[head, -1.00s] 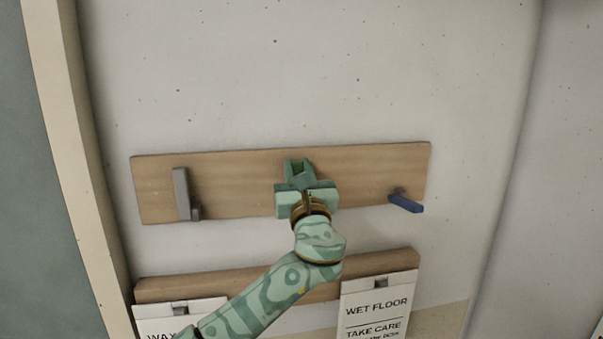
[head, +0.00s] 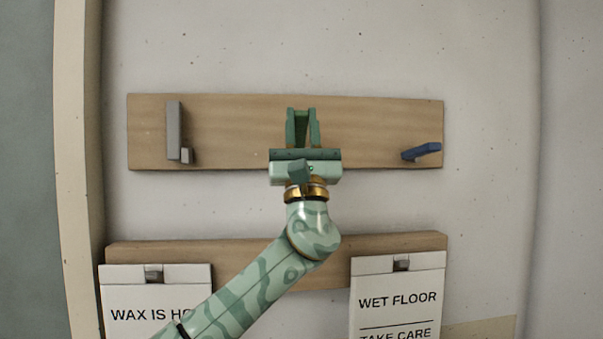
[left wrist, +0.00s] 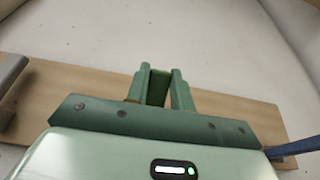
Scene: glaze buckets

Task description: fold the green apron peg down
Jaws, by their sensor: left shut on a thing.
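The green apron peg (left wrist: 157,88) is at the middle of the upper wooden board, between the fingers of my left gripper (head: 302,115). My left gripper is shut on it, with the fingers pointing at the board. The peg also shows as a narrow green piece between the fingers in the left wrist view. The fingers and palm hide most of the peg, and all are a similar green, so its exact tilt is hard to tell. My right gripper is in neither view.
On the same board (head: 232,125), a grey peg (head: 174,130) stands upright at the left and a blue peg (head: 422,151) sticks out at the right. Below, a second board (head: 230,252) carries a wax sign (head: 130,290) and a wet floor sign (head: 398,290).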

